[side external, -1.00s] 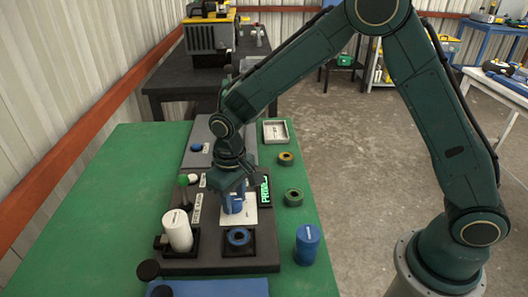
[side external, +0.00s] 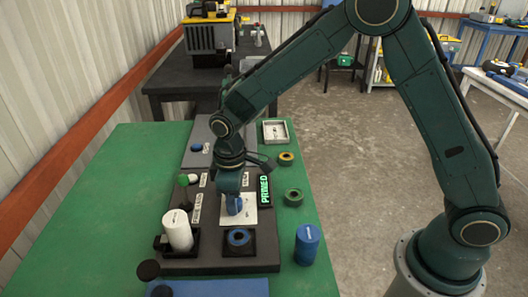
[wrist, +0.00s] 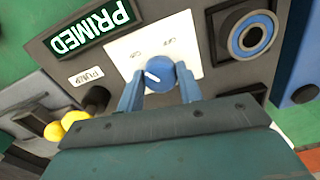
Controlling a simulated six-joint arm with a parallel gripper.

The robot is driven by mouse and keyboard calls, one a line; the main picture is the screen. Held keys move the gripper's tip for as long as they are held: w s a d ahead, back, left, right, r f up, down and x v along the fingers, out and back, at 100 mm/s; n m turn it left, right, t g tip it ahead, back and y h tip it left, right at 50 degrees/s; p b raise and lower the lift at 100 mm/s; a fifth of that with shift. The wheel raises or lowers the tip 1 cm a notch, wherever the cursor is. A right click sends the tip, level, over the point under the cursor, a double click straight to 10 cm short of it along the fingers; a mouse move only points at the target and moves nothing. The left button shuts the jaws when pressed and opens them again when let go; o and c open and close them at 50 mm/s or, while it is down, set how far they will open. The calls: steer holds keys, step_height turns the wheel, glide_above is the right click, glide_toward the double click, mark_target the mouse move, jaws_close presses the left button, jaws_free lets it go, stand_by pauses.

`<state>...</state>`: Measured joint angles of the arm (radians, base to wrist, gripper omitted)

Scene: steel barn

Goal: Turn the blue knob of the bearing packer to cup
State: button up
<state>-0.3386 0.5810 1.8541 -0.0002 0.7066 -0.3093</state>
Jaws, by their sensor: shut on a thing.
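The blue knob (wrist: 160,74) sits on a white plate (wrist: 194,38) of the bearing packer (side external: 190,262). The knob bears a white pointer line, which points toward the left in the wrist view. Small labels on the plate are too small to read surely. My gripper (wrist: 160,84) is shut on the knob, one blue finger on each side. In the side view my gripper (side external: 236,205) reaches down onto the plate and largely hides the knob. A display (wrist: 88,34) beside the plate reads PRIMED in green; it also shows in the side view (side external: 265,191).
A blue ring (side external: 239,237) sits in a black holder close to the plate. The green bench's left side is clear.

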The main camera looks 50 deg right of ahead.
steer(key=o, duration=1)
steer(key=shift+r, duration=0.15)
step_height(320, 180, up, 14)
steer(key=shift+f, duration=0.2)
stand_by(0.4)
